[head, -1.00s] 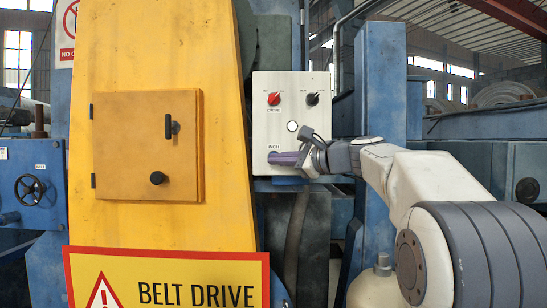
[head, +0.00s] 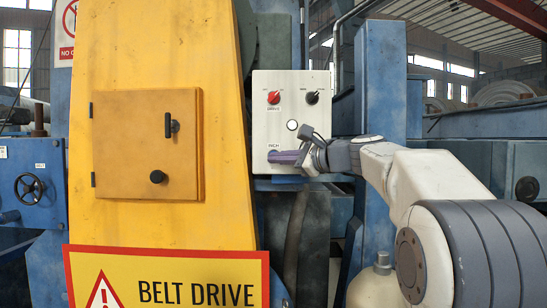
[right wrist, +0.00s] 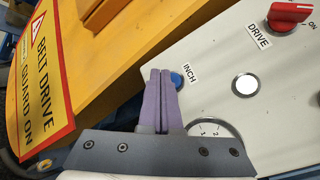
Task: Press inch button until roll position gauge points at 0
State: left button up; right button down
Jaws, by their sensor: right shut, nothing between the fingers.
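The blue inch button (right wrist: 178,80) sits on the pale control panel (head: 263,112) beside its INCH label. My right gripper (right wrist: 160,72) has its purple fingers shut together and empty, with the tips right beside the button in the right wrist view. I cannot tell whether they touch it. In the head view the right gripper (head: 271,157) is at the panel's lower part and largely covers the button. The round gauge (right wrist: 210,128) shows the numerals 1 and 2; its lower part is hidden behind my gripper and no needle can be made out. My left gripper is not in view.
A red DRIVE knob (head: 274,98), a black knob (head: 312,98) and a white round button (head: 292,125) are higher on the panel. A yellow guard (head: 150,55) stands close on the left, with a BELT DRIVE sign (head: 165,260) below. A blue post (head: 380,85) stands right.

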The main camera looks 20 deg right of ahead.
jog(key=shift+w, duration=0.1)
dwell(0.7)
jog(key=shift+w+d, duration=0.15)
jog(key=shift+w, duration=0.15)
jog(key=shift+w+d+p, duration=0.15)
jog(key=shift+w+p, duration=0.2)
jog(key=shift+p, duration=0.05)
dwell(0.6)
dwell(0.3)
jog(key=shift+s+a+b, duration=0.3)
jog(key=shift+s+b, duration=0.25)
jog(key=shift+s, duration=0.2)
